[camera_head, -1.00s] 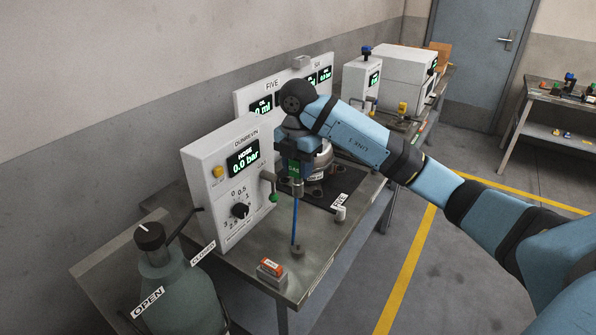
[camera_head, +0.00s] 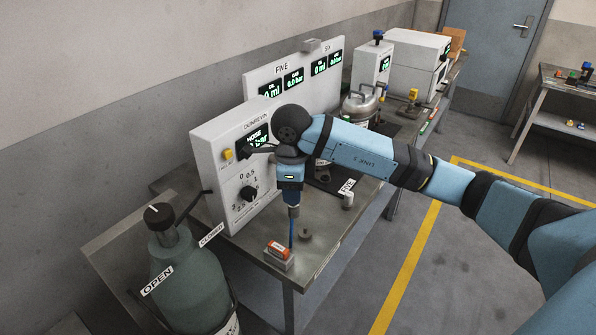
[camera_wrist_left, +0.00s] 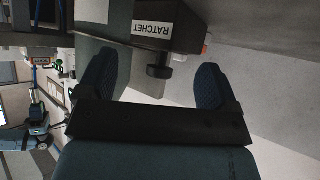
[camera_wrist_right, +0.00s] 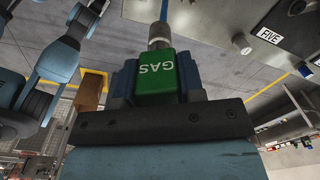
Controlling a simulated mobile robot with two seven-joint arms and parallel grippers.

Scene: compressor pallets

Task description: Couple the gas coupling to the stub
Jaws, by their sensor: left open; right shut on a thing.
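My right gripper (camera_head: 290,172) is shut on the green gas coupling, marked GAS in the right wrist view (camera_wrist_right: 157,78). A metal fitting and a blue hose (camera_head: 292,236) run from it, hanging down over the front of the bench in the head view. The gripper is in front of the panel with the HOSE display (camera_head: 250,160). A short pale upright cylinder (camera_head: 347,200) stands by the FIVE label, apart from the coupling; I cannot tell whether it is the stub.
A green gas cylinder (camera_head: 187,280) stands at the front left. An orange-topped block (camera_head: 279,252) and a small round disc (camera_head: 305,234) are on the bench (camera_head: 245,232). A metal vessel (camera_head: 360,106) stands farther back. My right forearm covers part of the station.

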